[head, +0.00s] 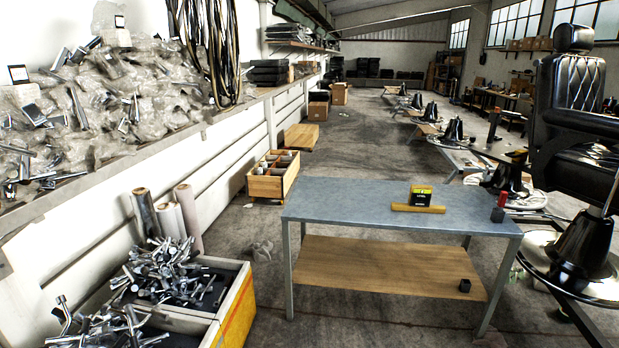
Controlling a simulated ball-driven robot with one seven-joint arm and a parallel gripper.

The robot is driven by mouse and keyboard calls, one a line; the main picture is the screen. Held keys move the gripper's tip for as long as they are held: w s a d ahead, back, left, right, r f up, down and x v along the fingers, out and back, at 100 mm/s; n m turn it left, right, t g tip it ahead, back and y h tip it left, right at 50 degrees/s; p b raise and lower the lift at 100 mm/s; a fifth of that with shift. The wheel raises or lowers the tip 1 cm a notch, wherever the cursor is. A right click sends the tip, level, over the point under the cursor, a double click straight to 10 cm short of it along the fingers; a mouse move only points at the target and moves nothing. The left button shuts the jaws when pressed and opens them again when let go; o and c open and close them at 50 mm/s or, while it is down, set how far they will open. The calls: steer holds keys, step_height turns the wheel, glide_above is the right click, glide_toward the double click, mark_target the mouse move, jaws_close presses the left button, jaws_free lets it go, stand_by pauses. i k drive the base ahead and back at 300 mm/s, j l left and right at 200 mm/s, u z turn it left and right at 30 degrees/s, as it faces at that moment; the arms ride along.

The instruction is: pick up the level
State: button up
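A long, thin yellow-brown bar (418,209), which looks like the level, lies flat on the grey top of a metal table (350,205), near its right half. A small black and yellow box (421,195) stands right behind the bar, and hides part of nothing on the bar's front face. I cannot tell whether the box and bar touch. My gripper is not in view.
A dark cube (497,215) and a red item (502,200) are at the table's right end. Another dark cube (464,285) sits on the wooden lower shelf (380,268). A black barber chair (575,110) stands at right; a bin of metal parts (170,275) at left. The tabletop's left half is bare.

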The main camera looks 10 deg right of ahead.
mark_target(420, 195)
steer(key=i+l+u, duration=0.1)
steer(key=i, duration=0.45)
steer(key=i+l+u, duration=0.1)
steer(key=i, duration=0.45)
steer(key=i+l+u, duration=0.15)
steer(key=i+l, duration=0.15)
steer(key=i, duration=0.25)
